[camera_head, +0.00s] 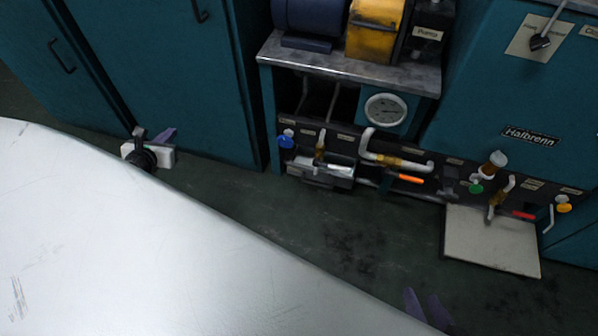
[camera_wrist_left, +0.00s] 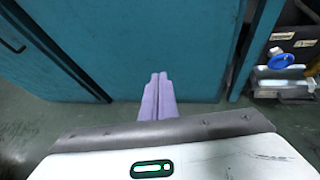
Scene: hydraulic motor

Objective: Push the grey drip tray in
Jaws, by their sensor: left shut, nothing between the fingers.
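My left gripper (camera_head: 168,135) is well left of the tray, in front of a teal cabinet. Its purple fingers (camera_wrist_left: 157,90) lie together with nothing between them. My right gripper (camera_head: 428,306) shows at the bottom of the head view, fingers apart and empty, away from the tray.
A pale flat panel (camera_head: 490,240) sticks out low at the right. Valves, pipes and a blue knob (camera_head: 286,141) line the machine front near the tray. A round gauge (camera_head: 386,110) sits above. The dark floor (camera_head: 330,235) before the tray is clear.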

